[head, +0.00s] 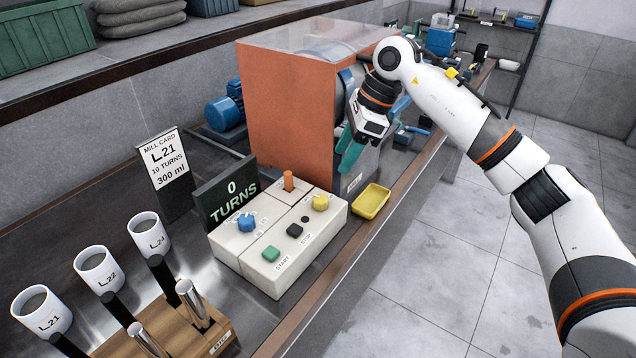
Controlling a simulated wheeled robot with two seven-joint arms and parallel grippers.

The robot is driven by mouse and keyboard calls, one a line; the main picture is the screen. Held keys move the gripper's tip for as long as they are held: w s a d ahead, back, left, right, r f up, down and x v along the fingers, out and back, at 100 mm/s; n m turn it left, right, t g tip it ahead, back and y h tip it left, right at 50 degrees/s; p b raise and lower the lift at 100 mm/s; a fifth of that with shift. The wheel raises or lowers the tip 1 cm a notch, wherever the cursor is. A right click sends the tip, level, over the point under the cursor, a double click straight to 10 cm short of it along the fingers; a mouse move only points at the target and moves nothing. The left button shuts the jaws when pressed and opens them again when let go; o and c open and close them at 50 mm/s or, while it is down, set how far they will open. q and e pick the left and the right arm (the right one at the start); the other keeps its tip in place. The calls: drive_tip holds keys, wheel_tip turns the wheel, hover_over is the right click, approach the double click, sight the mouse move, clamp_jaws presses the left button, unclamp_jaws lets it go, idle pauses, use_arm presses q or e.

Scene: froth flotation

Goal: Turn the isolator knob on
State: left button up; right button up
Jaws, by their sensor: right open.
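A pale control box (290,245) stands on the bench. It carries a blue knob (247,222), an upright orange lever (288,181), a yellow knob (320,202), a green START button (271,254) and a black STOP button (294,230). The small lettering by the knobs is too small to read, so I cannot tell which is the isolator knob. My right gripper (352,155) is open, with teal fingers, in front of the orange mill housing, above and behind the box. It appears empty and apart from the knobs. My left gripper is out of view.
A display (228,192) reads 0 TURNS beside a mill card (163,163). The orange housing (290,110) stands behind the box. A yellow tray (371,201) lies at the bench edge. White labelled cups (98,270) and a wooden rack (170,330) stand front left.

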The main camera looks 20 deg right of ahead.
drive_tip(key=p, duration=0.1)
approach(321, 198)
drive_tip(key=shift+x, duration=1.1)
drive_tip(key=p+x, duration=0.1)
drive_tip(key=x, duration=0.2)
drive_tip(key=shift+w+f, duration=0.1)
drive_tip(key=shift+f, duration=0.05)
drive_tip(key=x, duration=0.2)
drive_tip(key=shift+a+f+p, duration=0.2)
drive_tip(key=shift+f+p, duration=0.15)
drive_tip(key=shift+f, duration=0.2)
drive_tip(key=shift+a, duration=0.1)
drive_tip(key=c, duration=1)
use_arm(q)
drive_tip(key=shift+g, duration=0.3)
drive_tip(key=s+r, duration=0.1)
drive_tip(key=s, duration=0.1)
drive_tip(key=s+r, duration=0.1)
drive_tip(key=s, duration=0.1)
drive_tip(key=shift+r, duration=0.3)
